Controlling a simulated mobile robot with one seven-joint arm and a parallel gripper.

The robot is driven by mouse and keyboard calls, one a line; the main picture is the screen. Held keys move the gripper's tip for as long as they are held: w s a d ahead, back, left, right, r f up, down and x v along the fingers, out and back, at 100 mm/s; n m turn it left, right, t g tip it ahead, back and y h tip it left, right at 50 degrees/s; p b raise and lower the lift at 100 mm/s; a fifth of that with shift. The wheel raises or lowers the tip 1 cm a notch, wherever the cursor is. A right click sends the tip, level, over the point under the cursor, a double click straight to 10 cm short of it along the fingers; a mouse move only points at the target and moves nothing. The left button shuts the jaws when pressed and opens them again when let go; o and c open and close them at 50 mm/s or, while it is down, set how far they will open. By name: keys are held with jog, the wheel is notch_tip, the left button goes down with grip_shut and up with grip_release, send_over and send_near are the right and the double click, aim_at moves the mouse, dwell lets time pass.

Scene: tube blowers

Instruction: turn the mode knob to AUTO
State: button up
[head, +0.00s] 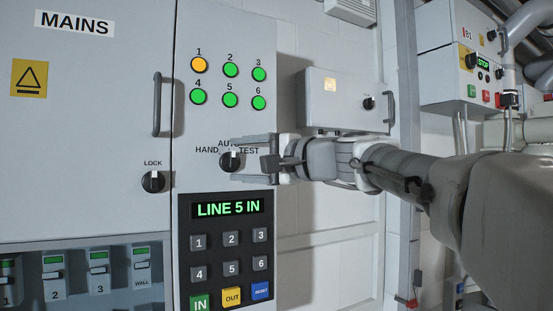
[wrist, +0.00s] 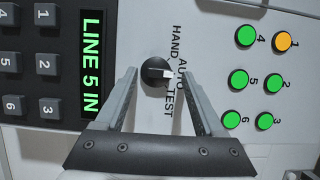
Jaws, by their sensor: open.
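The mode knob (head: 229,162) is a round black knob with a white pointer mark, under the HAND, AUTO and TEST lettering on the grey panel. In the wrist view the knob (wrist: 153,73) has its white mark toward the word AUTO, which is the panel's upward direction. My gripper (head: 252,160) reaches in from the right in the head view and partly covers the lettering. In the wrist view my gripper (wrist: 158,74) is open, with one fingertip on each side of the knob. Whether either finger touches the knob cannot be told.
Below the knob is a keypad with a LINE 5 IN display (head: 227,208). Above are several green lamps and one orange lamp (head: 199,65). A LOCK knob (head: 153,182) and a vertical door handle (head: 157,104) are to the left. A grey box (head: 330,98) is behind my arm.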

jog(key=b+v, duration=0.1)
jog(key=v, duration=1.6)
jog(key=shift+s, duration=0.1)
jog(key=s+d+f+n+g+h+p, duration=0.1)
jog(key=s+f+h, duration=0.4)
jog(key=f, duration=0.6)
jog(key=s+d+f+n+g+h+p, duration=0.2)
jog(key=s+d+f+n+h, duration=0.1)
jog(key=f, duration=0.8)
jog(key=s+d+f+n+g+h+p, duration=0.1)
jog(key=s+d+f+n+g+h, duration=0.1)
jog(key=s+d+f+h, duration=0.3)
jog(key=s+f+n+h, duration=0.1)
jog(key=s+f, duration=0.2)
jog(key=f, duration=0.4)
jog(key=shift+s+h+p, duration=0.3)
jog(key=shift+s+p, duration=0.1)
jog(key=shift+f, duration=0.1)
